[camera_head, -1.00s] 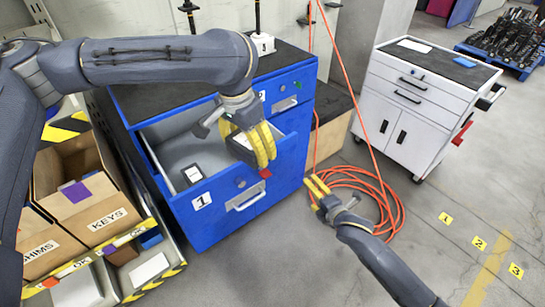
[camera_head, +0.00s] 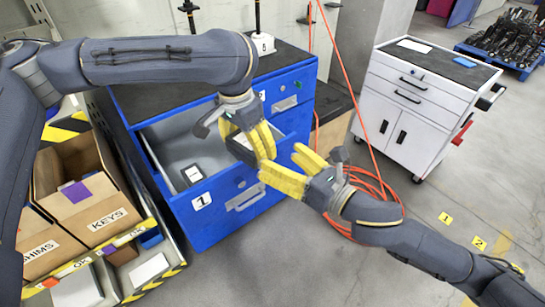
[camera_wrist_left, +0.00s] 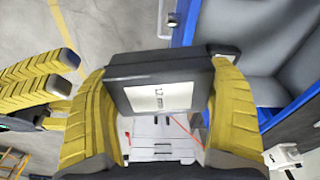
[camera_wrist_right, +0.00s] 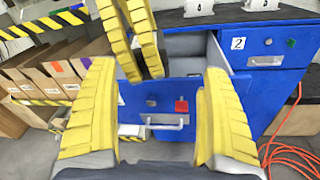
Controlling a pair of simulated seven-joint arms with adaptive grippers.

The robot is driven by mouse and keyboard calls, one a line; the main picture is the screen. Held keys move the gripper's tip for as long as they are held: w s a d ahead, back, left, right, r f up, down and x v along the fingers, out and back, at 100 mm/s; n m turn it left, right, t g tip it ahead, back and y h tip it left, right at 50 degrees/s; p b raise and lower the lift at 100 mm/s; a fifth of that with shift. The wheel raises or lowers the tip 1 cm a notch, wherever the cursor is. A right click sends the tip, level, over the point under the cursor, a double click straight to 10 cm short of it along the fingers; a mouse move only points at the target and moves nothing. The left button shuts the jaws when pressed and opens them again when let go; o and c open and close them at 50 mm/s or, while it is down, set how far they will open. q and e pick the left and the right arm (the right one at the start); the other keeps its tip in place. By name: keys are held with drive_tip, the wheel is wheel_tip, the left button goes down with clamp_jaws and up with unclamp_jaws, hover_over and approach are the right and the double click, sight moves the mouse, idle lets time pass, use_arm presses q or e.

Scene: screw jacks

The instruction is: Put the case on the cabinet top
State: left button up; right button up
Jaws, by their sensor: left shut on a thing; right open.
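The dark case with a pale label (camera_wrist_left: 158,97) is between the yellow fingers of my left gripper (camera_wrist_left: 155,105), which is shut on it. In the head view the left gripper (camera_head: 256,142) holds the case (camera_head: 241,144) above the front of the open drawer (camera_head: 182,142). The blue cabinet's dark top (camera_head: 150,102) lies behind, partly hidden by my left arm. My right gripper (camera_head: 283,168) is open and empty, with its fingers close to the left gripper's fingers. In the right wrist view, the left gripper's fingers (camera_wrist_right: 133,38) stand just beyond the right ones.
A small dark item with a white label (camera_head: 193,174) lies in the drawer. Stands (camera_head: 263,43) occupy the cabinet top's back edge. Cardboard boxes (camera_head: 80,190) are at left, a white cart (camera_head: 420,95) at right. An orange hose (camera_head: 375,185) lies on the floor.

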sight(246, 143)
drive_tip(key=shift+w+a+r+n+g+y, duration=0.2)
drive_tip(key=shift+w+a+n, duration=0.45)
drive_tip(key=shift+a, duration=0.7)
drive_tip(key=shift+w+a+r+n+g+y, duration=0.25)
drive_tip(key=shift+w+a+n, duration=0.45)
drive_tip(key=shift+a, duration=0.7)
drive_tip(key=shift+w+a+r+n+g+y, duration=0.1)
drive_tip(key=shift+w+a+r+n+y, duration=0.2)
drive_tip(key=shift+w+a+n, duration=0.7)
drive_tip(key=shift+s+a+m, duration=0.35)
drive_tip(key=shift+s, duration=0.05)
drive_tip(key=shift+s+a, duration=0.1)
drive_tip(key=shift+s, duration=0.05)
drive_tip(key=c, duration=1.5)
use_arm(q)
drive_tip(key=o, duration=1.3)
drive_tip(key=shift+c, duration=0.2)
use_arm(e)
drive_tip(key=shift+r, duration=0.1)
drive_tip(key=shift+c, duration=0.5)
use_arm(q)
drive_tip(key=shift+r, duration=0.15)
